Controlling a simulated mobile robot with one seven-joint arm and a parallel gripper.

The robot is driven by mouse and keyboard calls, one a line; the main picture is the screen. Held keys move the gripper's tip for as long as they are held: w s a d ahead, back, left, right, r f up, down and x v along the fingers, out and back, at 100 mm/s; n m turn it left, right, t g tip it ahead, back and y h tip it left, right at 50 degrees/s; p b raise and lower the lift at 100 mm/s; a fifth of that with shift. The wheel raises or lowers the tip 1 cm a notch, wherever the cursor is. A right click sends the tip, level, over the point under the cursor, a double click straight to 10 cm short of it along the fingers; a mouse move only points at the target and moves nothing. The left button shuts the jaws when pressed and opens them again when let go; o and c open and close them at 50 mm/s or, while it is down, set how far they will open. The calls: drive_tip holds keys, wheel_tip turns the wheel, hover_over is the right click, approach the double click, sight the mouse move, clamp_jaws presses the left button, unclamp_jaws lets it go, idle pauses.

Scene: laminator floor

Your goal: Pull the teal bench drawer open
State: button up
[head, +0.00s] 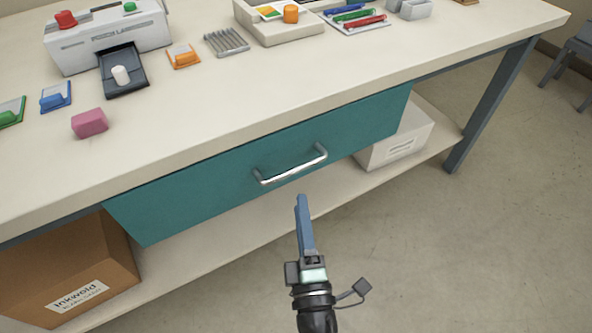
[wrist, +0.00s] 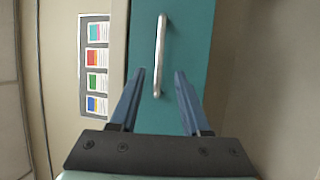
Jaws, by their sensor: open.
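The teal bench drawer (head: 200,183) sits under the bench top, its front looking flush with the bench. A silver bar handle (head: 291,166) is fixed across the middle of its front. My gripper (head: 302,200) is in front of the drawer, just below the handle in the head view. In the wrist view, the teal drawer front (wrist: 185,50) runs upright and the handle (wrist: 160,55) stands ahead, between the lines of the two blue fingers. My gripper (wrist: 160,88) is open and empty there. Whether the fingertips reach past the bar's near end is hard to tell.
The bench top (head: 190,130) holds a pouch laminator (head: 85,45), a pink block (head: 90,123) and several small items. A cardboard box (head: 120,255) and a white box (head: 400,140) stand on the lower shelf. The floor (head: 480,240) in front is clear.

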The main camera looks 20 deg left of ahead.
sight(296, 168)
drive_tip(key=x, duration=0.9)
drive_tip(key=shift+w+b, duration=0.15)
drive_tip(key=shift+b, duration=0.25)
clamp_jaws()
idle(0.9)
